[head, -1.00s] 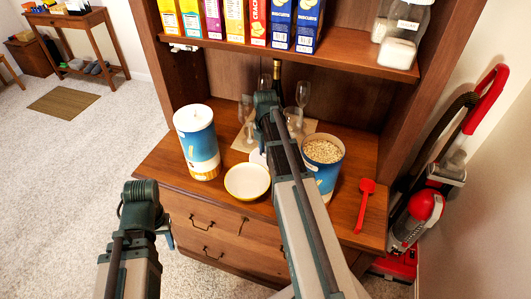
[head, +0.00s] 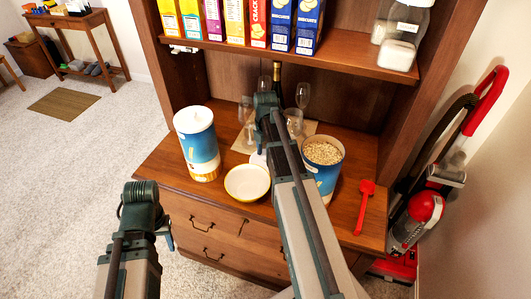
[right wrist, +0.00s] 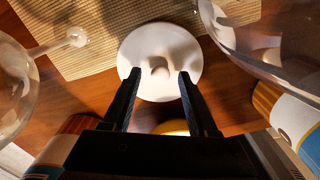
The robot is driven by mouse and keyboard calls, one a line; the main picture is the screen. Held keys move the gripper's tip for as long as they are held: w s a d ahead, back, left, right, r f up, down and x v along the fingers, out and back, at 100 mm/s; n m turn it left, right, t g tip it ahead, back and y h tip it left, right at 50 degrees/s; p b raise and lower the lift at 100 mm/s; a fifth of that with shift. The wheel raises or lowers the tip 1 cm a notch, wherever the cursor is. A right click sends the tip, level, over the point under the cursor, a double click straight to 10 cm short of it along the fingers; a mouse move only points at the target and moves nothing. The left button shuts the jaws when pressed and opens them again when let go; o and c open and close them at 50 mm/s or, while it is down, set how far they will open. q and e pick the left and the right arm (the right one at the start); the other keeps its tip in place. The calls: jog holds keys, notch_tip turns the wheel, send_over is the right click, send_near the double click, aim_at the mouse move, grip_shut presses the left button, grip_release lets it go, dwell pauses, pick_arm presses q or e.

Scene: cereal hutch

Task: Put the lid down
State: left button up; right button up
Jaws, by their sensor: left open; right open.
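The lid is a white disc with a round knob. It lies flat, knob up, on the wooden counter at the edge of a woven mat in the right wrist view (right wrist: 160,50). In the head view only a sliver of the lid (head: 257,159) shows behind my right arm. My right gripper (right wrist: 160,75) is open, its fingertips apart on either side of the knob in the picture and holding nothing. An open blue canister of cereal (head: 323,180) stands right of my right arm. My left gripper (head: 167,238) is open in front of the hutch, mostly hidden by its arm.
A closed blue canister (head: 200,145) and a white bowl (head: 247,182) stand left of my right arm. A red scoop (head: 366,195) lies at the right. Glasses and a bottle stand behind on the mat (right wrist: 85,50). A shelf (head: 330,55) with boxes is above.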

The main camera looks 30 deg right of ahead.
aim_at(264, 158)
notch_tip(264, 158, up, 12)
jog(key=p, duration=1.1)
jog(key=s+a+m, duration=0.5)
jog(key=a+m, duration=0.1)
jog(key=a, duration=0.4)
jog(key=s+a+m, duration=0.6)
jog(key=a, duration=0.4)
jog(key=s+a+m+h, duration=0.1)
jog(key=s+a+m, duration=0.4)
jog(key=a, duration=0.5)
jog(key=shift+s+a+m, duration=0.25)
jog(key=shift+s+m, duration=0.05)
jog(key=shift+m, duration=0.1)
jog(key=shift+c, duration=0.3)
